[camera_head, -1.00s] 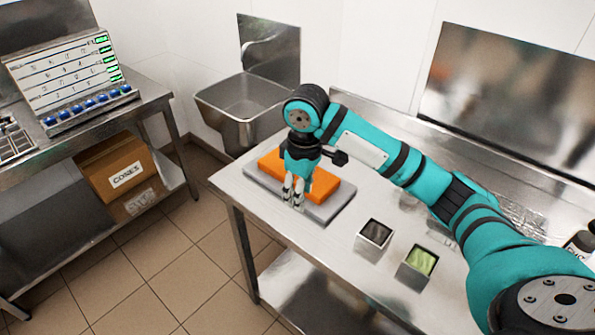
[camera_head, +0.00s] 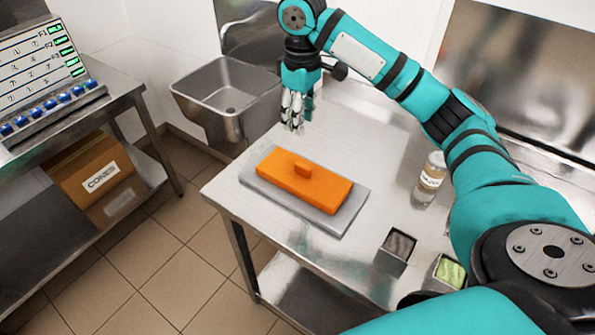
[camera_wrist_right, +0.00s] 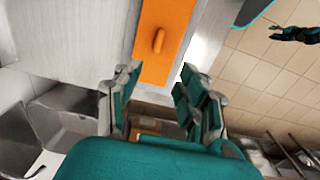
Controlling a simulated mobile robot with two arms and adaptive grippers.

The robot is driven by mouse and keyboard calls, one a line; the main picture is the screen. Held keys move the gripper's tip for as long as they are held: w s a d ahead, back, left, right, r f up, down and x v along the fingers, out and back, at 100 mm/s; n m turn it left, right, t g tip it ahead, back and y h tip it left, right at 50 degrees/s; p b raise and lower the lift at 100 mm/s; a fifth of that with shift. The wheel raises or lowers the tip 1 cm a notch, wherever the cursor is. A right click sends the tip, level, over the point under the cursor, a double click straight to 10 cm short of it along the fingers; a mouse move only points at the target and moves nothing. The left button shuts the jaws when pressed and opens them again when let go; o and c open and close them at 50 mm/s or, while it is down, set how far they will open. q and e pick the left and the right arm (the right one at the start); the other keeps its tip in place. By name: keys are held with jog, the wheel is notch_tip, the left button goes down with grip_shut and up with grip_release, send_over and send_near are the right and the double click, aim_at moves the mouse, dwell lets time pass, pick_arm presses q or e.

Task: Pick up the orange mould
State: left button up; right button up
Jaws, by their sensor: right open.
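The orange mould (camera_head: 320,191) is a long flat block with a small raised knob on top. It lies on a grey slab (camera_head: 345,219) on the steel table. In the right wrist view the mould (camera_wrist_right: 161,63) shows beyond the fingertips, with its knob between the lines of the two fingers. My right gripper (camera_head: 293,124) is open and empty. It hangs above the table behind the mould, apart from it. It also shows open in the right wrist view (camera_wrist_right: 153,85). My left gripper is not clearly identifiable in the head view; a dark gripper-like part (camera_wrist_right: 292,34) shows at the right of the wrist view.
Two small square containers, one dark (camera_head: 397,249) and one green (camera_head: 447,272), stand at the table's front right. A labelled jar (camera_head: 431,177) stands farther back. A steel sink (camera_head: 226,95) is behind left. The table left of the slab is clear.

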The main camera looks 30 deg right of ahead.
jog(key=p, duration=0.2)
send_near(303, 165)
jog(key=f, duration=0.3)
jog(key=shift+s+a+f, duration=0.15)
jog(key=shift+a+f, duration=0.1)
jog(key=shift+f, duration=0.05)
jog(key=shift+f+p, duration=0.3)
jog(key=shift+f, duration=0.6)
jog(key=f, duration=0.1)
jog(key=f+p, duration=0.1)
jog(key=f, duration=0.2)
jog(key=shift+d+f+p, duration=0.25)
jog(key=shift+d+p, duration=0.05)
jog(key=shift+p, duration=0.05)
jog(key=shift+f, duration=0.15)
grip_shut()
pick_arm(q)
jog(key=s+r, duration=0.1)
jog(key=r, duration=0.1)
jog(key=s+r, duration=0.1)
jog(key=s, duration=0.1)
jog(key=shift+r, duration=0.35)
